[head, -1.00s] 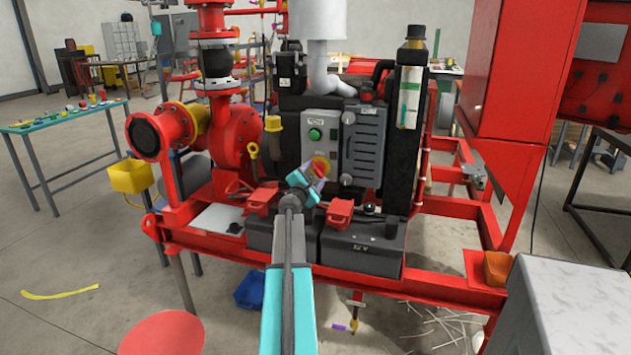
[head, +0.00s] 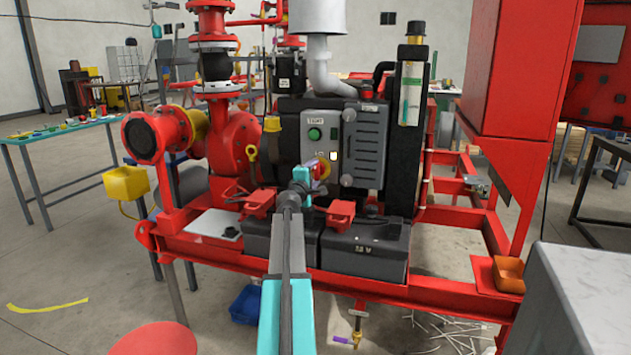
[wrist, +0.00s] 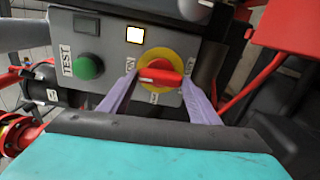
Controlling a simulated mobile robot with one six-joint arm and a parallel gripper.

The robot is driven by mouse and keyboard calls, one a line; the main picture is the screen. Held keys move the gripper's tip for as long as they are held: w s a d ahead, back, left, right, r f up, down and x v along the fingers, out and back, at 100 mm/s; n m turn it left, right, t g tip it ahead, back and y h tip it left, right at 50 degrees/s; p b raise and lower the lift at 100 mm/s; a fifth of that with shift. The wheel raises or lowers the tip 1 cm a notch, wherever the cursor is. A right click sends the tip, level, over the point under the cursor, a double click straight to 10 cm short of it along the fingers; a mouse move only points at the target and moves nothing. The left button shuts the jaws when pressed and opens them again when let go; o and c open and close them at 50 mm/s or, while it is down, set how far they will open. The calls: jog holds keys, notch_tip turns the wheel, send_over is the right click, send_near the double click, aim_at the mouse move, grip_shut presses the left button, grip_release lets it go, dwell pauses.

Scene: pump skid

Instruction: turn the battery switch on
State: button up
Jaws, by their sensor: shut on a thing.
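The battery switch (wrist: 160,76) is a red handle on a yellow round plate, on the grey control panel (head: 325,136). In the wrist view its handle lies across the picture, one end toward the label at left that seems to read ON. My gripper (wrist: 160,84) has its two lavender fingers on either side of the handle, shut on it. In the head view the gripper (head: 313,169) partly hides the switch (head: 324,168). A small square lamp (wrist: 135,35) near the switch is lit; it also shows in the head view (head: 333,156).
A green button (wrist: 88,67) marked TEST sits close to the switch. Red clamp-like parts (head: 340,212) and the dark batteries (head: 365,248) lie below the panel.

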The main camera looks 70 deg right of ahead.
jog(key=shift+s+f+m+b, duration=0.1)
jog(key=shift+m+b, duration=0.25)
jog(key=shift+m, duration=0.15)
jog(key=o, duration=1)
jog(key=shift+o, duration=0.2)
jog(key=shift+a, duration=0.15)
jog(key=a, duration=1.3)
jog(key=shift+s+a, duration=0.3)
jog(key=shift+s, duration=0.05)
